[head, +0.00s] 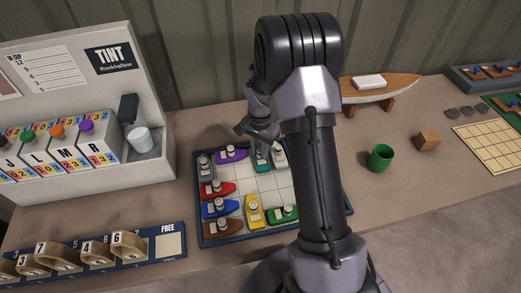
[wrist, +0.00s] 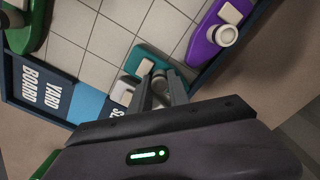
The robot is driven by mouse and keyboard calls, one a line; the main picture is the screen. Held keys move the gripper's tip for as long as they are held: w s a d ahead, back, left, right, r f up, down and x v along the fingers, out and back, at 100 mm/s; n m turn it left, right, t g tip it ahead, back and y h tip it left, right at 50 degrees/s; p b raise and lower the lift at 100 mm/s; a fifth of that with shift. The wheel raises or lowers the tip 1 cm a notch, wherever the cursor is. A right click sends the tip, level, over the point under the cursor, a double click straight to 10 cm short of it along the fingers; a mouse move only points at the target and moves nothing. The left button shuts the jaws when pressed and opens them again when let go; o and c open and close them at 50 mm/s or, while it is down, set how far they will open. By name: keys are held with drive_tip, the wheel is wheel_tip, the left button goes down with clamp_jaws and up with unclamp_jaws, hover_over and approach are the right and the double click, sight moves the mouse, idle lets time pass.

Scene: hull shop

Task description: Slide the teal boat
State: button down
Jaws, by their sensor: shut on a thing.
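The teal boat (head: 261,166) sits at the far side of the gridded board (head: 276,188), between the purple boat (head: 231,154) and a pale grey boat (head: 280,157). My gripper (head: 262,143) is over it, pointing down. In the wrist view the teal hull (wrist: 147,53) shows beyond my gripper's fingers (wrist: 161,83), which are shut on the teal boat's raised top part. The fingers hide part of the boat. The purple boat (wrist: 214,36) lies apart from it to the right.
Red (head: 217,189), blue (head: 220,207), brown (head: 222,228), yellow (head: 253,210) and green (head: 283,214) boats stand on the board. Bare squares lie in its middle. A dark rim surrounds it. A green cup (head: 380,158) and model boat (head: 376,90) stand to the right.

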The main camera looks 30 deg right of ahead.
sight(259, 149)
drive_tip(key=c, duration=1.3)
unclamp_jaws()
drive_tip(key=shift+w+d+r, duration=0.1)
drive_tip(key=shift+w, duration=0.2)
drive_tip(key=shift+o, duration=0.2)
drive_tip(key=shift+s, duration=0.1)
wheel_tip(259, 149, up, 17)
drive_tip(key=p, duration=0.6)
drive_tip(key=shift+r, duration=0.2)
